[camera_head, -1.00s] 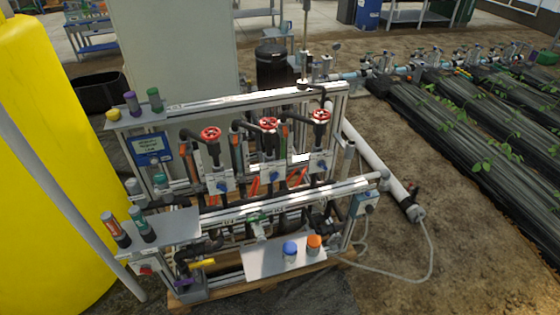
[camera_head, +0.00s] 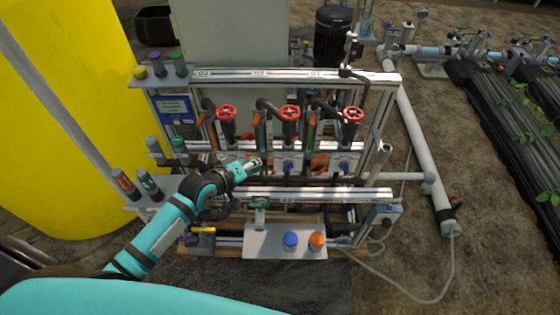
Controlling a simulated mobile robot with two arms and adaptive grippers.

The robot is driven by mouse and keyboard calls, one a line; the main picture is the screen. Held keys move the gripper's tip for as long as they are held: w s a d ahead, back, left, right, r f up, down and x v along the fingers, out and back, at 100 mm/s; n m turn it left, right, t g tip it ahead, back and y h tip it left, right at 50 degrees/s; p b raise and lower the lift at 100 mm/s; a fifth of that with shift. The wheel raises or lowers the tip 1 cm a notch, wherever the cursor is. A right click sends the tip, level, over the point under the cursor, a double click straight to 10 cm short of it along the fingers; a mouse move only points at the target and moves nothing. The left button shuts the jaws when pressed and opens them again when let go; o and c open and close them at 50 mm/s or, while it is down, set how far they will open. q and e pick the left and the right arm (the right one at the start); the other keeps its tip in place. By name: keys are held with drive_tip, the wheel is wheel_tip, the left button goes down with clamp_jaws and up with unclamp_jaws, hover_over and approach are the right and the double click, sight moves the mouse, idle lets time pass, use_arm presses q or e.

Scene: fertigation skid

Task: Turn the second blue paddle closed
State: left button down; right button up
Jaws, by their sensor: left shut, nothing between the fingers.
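The fertigation skid carries three red handwheels in a row, with white boxes below them. A small blue part, which looks like the second paddle (camera_head: 288,167), sits on the middle box; its exact angle is too small to tell. Another blue part (camera_head: 344,166) shows on the right box. The left box is hidden behind my left gripper. My left gripper (camera_head: 257,162) is shut and empty, just left of the middle box, pointing right; I cannot tell whether it touches anything. My right gripper is not in view.
The front rail (camera_head: 310,194) runs just below my left gripper. A yellow tank (camera_head: 75,130) stands left.

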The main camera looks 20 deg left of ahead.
sight(288, 167)
use_arm(q)
drive_tip(key=x, duration=0.3)
drive_tip(key=d+x, duration=0.1)
drive_tip(key=x, duration=0.2)
drive_tip(key=s+f+x, duration=0.1)
drive_tip(key=x, duration=0.2)
drive_tip(key=shift+d, duration=0.25)
drive_tip(key=shift+w+d+f, duration=0.15)
drive_tip(key=shift+d+f, duration=0.25)
drive_tip(key=shift+f, duration=0.1)
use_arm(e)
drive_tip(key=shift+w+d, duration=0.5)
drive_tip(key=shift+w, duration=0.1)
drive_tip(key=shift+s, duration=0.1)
